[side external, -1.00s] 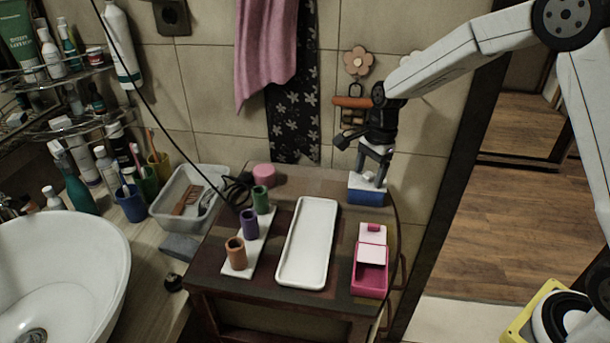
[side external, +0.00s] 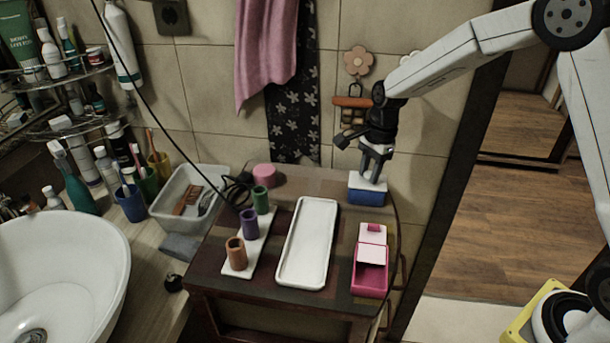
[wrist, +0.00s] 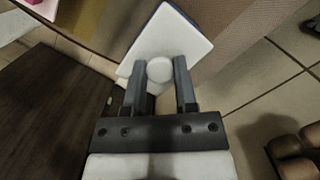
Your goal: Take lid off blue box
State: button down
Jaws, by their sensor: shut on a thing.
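The blue box (side external: 366,196) stands at the back right of the small dark table. Its white lid (side external: 357,181) sits on top of it, and the lid also shows in the wrist view (wrist: 178,37) with a round white knob (wrist: 160,69). My gripper (side external: 372,180) points down over the lid. In the wrist view its two fingers (wrist: 160,75) are on either side of the knob, shut on it. The lid appears to rest on the box; I cannot see a gap between them.
A white tray (side external: 308,243) lies mid-table. A pink box (side external: 370,279) with a pushed-back lid stands at the front right. Orange, purple and green cups stand on a white strip at left. A pink round item (side external: 264,170) sits behind.

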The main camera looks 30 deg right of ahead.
jog(key=shift+r, duration=0.5)
jog(key=s+r, duration=1.2)
jog(key=s, duration=0.2)
jog(key=shift+a, duration=0.15)
jog(key=shift+w, duration=0.1)
dwell(0.4)
jog(key=w+a+f, duration=0.2)
jog(key=w, duration=0.4)
jog(key=w+a+f, duration=0.2)
jog(key=w+a, duration=0.1)
jog(key=w, duration=0.3)
